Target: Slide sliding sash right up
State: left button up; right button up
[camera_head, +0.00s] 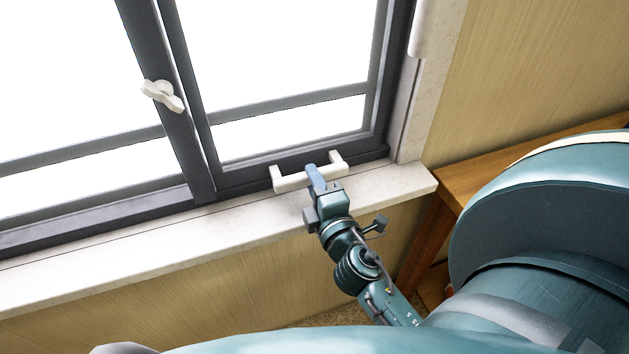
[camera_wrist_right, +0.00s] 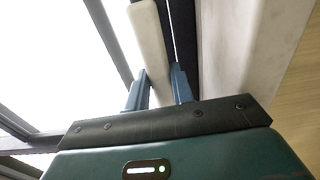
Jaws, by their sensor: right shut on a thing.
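The right sliding sash (camera_head: 288,158) has a dark frame around bright glass and stands at the right of the window. A white bar handle (camera_head: 292,182) is fixed along its bottom rail. My right gripper (camera_head: 315,178) is shut on this handle near its middle. In the right wrist view the white handle (camera_wrist_right: 149,38) runs between the two blue fingers of the right gripper (camera_wrist_right: 160,90). The sash's lower rail sits close to the sill, and I cannot tell whether there is a gap under it. My left gripper is not in view.
A white window latch (camera_head: 163,95) sits on the dark upright left of the sash. The pale sill (camera_head: 130,245) runs below the window and is bare. A wooden table (camera_head: 470,172) stands at the right, partly hidden by my arm.

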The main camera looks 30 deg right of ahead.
grip_shut()
